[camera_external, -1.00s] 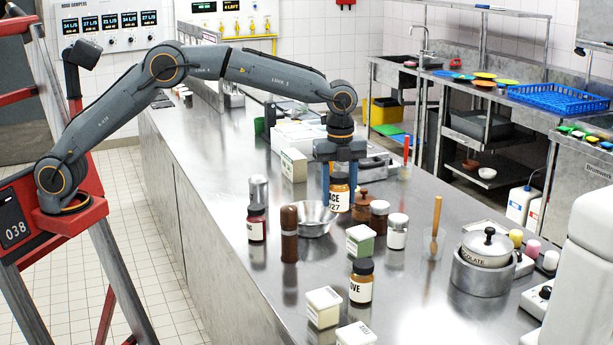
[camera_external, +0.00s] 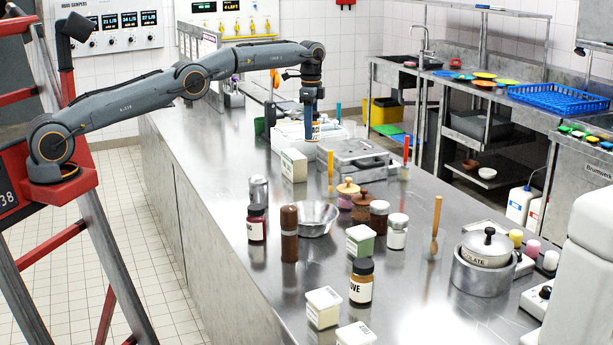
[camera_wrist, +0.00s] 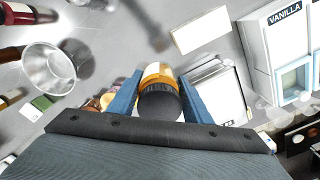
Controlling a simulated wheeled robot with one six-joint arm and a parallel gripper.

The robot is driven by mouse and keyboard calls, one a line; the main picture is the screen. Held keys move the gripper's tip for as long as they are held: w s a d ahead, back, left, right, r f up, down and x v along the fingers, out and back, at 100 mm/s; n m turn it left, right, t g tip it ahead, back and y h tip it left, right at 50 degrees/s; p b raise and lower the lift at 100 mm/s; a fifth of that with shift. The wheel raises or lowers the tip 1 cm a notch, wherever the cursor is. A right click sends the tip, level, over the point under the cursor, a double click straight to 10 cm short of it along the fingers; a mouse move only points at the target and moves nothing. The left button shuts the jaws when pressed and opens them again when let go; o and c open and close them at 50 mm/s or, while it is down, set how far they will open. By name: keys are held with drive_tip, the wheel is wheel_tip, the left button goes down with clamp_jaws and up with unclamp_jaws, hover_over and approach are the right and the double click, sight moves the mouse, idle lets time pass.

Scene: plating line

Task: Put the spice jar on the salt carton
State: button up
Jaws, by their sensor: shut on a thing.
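An amber spice jar with a dark lid and a pale label is in my gripper (camera_external: 311,122); it shows partly in the external view (camera_external: 317,131) and clearly in the wrist view (camera_wrist: 158,88). The blue fingers (camera_wrist: 158,92) are shut on its sides, and it is held above the far part of the counter. A tall white carton (camera_external: 294,165) stands on the counter, nearer the camera than the jar; a white carton also shows in the wrist view (camera_wrist: 200,28), apart from the jar. Its print is too small to read, so I cannot tell which carton is salt.
A green-and-white carton (camera_external: 360,241), a cream-topped carton (camera_external: 323,308), a steel bowl (camera_external: 316,219) and several jars stand nearer on the steel counter (camera_external: 225,205). A metal appliance (camera_external: 352,158) is right of the tall carton. A vanilla-labelled unit (camera_wrist: 285,50) is at right in the wrist view.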

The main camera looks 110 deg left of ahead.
drive_tip(key=s+a+n+p, duration=0.1)
drive_tip(key=s+a+n, duration=0.1)
drive_tip(key=s+a, duration=0.3)
drive_tip(key=b, duration=0.6)
hover_over(296, 156)
drive_tip(key=shift+f, duration=3.85)
drive_tip(key=o, duration=1.2)
drive_tip(key=shift+f, duration=0.15)
